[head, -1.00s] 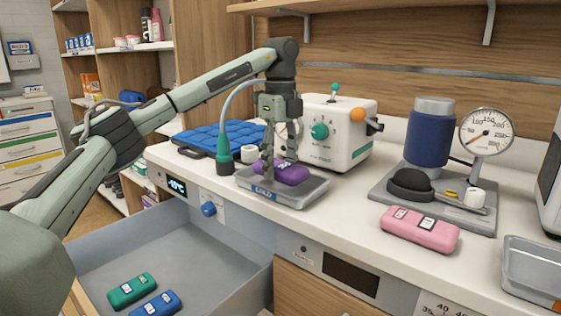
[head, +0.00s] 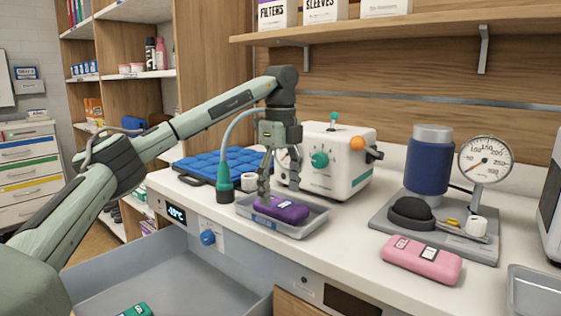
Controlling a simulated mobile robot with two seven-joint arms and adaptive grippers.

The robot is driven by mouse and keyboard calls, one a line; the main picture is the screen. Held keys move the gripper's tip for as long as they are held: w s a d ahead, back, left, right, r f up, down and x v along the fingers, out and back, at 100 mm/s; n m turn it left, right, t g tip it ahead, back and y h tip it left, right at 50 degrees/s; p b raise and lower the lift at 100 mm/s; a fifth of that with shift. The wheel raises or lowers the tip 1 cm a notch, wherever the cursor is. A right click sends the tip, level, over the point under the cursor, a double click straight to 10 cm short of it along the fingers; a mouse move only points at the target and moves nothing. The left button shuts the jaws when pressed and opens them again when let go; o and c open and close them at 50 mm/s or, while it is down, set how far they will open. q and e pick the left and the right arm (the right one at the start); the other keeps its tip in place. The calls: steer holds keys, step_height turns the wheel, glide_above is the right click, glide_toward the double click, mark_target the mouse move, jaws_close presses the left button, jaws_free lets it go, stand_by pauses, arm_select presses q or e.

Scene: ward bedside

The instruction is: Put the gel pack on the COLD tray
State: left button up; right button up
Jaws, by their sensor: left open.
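A purple gel pack (head: 282,209) with a label on top lies in the grey metal tray (head: 307,228) on the white counter. The tray's blue front label (head: 263,221) is at its near edge; its lettering is hard to read now. My left gripper (head: 280,190) is open, pointing down just above and behind the purple pack, apart from its middle. A pink gel pack (head: 422,260) lies on the counter to the right. A green pack (head: 134,311) shows at the bottom edge in the open drawer. My right gripper is not in view.
A white machine with a green dial (head: 335,160) stands behind the tray. A blue quilted pad (head: 215,150) lies to its left. A gauge stand with a blue cylinder (head: 430,165) is at right. The open drawer (head: 180,275) is in front; another tray (head: 535,290) is at far right.

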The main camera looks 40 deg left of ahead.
mark_target(281, 203)
arm_select(q)
step_height(281, 203, up, 12)
stand_by(0.4)
